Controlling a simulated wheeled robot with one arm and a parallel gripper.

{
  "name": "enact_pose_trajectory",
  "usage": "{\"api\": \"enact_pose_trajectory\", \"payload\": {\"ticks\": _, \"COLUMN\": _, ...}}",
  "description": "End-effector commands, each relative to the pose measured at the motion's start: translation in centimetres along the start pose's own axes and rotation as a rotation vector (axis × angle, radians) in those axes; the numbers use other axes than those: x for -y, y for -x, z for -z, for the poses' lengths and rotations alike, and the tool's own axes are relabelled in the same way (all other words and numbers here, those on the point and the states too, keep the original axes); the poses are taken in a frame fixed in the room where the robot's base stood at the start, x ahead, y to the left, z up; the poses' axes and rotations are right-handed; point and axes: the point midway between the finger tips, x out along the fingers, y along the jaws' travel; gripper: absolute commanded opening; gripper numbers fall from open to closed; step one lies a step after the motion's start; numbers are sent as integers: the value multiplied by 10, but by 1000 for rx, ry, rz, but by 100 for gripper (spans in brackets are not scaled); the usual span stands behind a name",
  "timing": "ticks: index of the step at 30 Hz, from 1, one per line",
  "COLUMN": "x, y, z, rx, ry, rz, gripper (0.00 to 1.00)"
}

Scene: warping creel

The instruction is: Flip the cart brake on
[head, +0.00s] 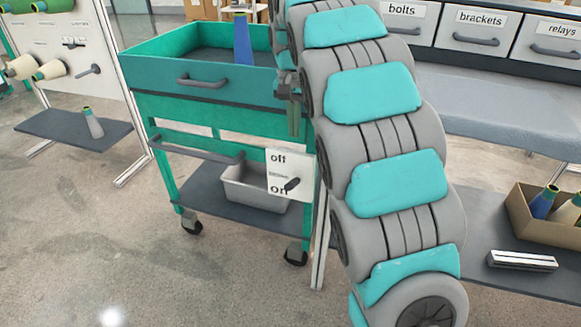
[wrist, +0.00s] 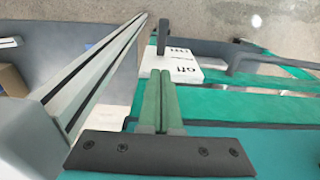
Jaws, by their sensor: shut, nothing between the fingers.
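The green cart (head: 205,123) stands left of my arm. Its white brake plate (head: 280,161) faces me on the cart's front right, with "off" at the top and "on" at the bottom. The dark brake lever (head: 292,184) overlaps the "on" label; I cannot tell its exact setting. In the wrist view the lever (wrist: 162,37) sticks up from the plate (wrist: 197,73), beyond the fingertips. My gripper (wrist: 160,74) is shut and empty, its green fingers together close to the plate's "off" end. In the head view the gripper (head: 294,130) is above the plate, partly hidden by my arm.
A blue cone (head: 242,40) stands in the cart's top tray, and a grey bin (head: 252,187) sits on its lower shelf. At right are a bench (head: 500,115), labelled drawers (head: 480,29) and a cardboard box (head: 540,215) of cones. Floor at left front is clear.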

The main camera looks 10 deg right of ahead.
Motion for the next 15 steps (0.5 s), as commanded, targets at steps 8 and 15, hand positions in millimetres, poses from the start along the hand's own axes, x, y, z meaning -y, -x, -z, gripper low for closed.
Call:
{"api": "enact_pose_trajectory", "payload": {"ticks": 8, "x": 1, "y": 0, "z": 1, "rx": -1, "ry": -1, "rz": 1, "gripper": 0}}
{"api": "enact_pose_trajectory", "payload": {"ticks": 15, "x": 1, "y": -7, "z": 1, "rx": 0, "ry": -1, "rz": 1, "gripper": 0}}
